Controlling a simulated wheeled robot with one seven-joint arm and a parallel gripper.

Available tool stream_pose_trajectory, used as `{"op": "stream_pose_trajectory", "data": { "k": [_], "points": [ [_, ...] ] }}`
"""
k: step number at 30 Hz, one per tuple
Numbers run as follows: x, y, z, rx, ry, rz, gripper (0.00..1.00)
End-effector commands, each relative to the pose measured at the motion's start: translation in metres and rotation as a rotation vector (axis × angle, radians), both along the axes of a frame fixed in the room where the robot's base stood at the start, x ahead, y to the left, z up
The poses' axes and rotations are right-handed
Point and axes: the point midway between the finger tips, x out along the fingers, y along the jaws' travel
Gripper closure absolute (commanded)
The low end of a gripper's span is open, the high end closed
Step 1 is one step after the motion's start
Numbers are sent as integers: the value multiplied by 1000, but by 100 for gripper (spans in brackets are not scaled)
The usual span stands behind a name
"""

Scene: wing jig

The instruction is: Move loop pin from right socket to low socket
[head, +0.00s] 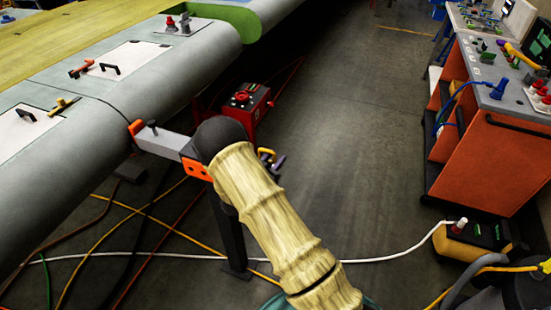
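My arm, in a beige sleeve, reaches up from the bottom middle of the head view and ends at a dark rounded joint. My gripper is hidden behind it, so its fingers and any hold do not show. A grey bar (165,144) with orange end pieces and a black knob (152,127) runs from the wing edge to behind my arm. A small yellow loop-shaped piece (267,154) and a dark purplish piece (278,162) show just right of my arm. I cannot tell if the yellow piece is the loop pin. No socket is clearly visible.
The grey wing (75,130) with handled hatch panels fills the left. A dark post (229,225) stands under the bar. A red box (247,105) sits on the floor behind. An orange cart (490,150) and a yellow-black box (470,242) are right. Cables cross the floor; its middle is open.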

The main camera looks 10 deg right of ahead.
Motion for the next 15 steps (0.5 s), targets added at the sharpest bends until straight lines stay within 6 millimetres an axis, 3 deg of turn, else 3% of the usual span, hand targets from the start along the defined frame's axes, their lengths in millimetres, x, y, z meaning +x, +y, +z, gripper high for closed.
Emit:
{"op": "stream_pose_trajectory", "data": {
  "k": [4,6,15],
  "points": [
    [-3,-3,7,-9,19,-5,67],
    [-12,10,0,-7,18,0,67],
    [-52,55,3,-6,10,4,67]
  ]
}}
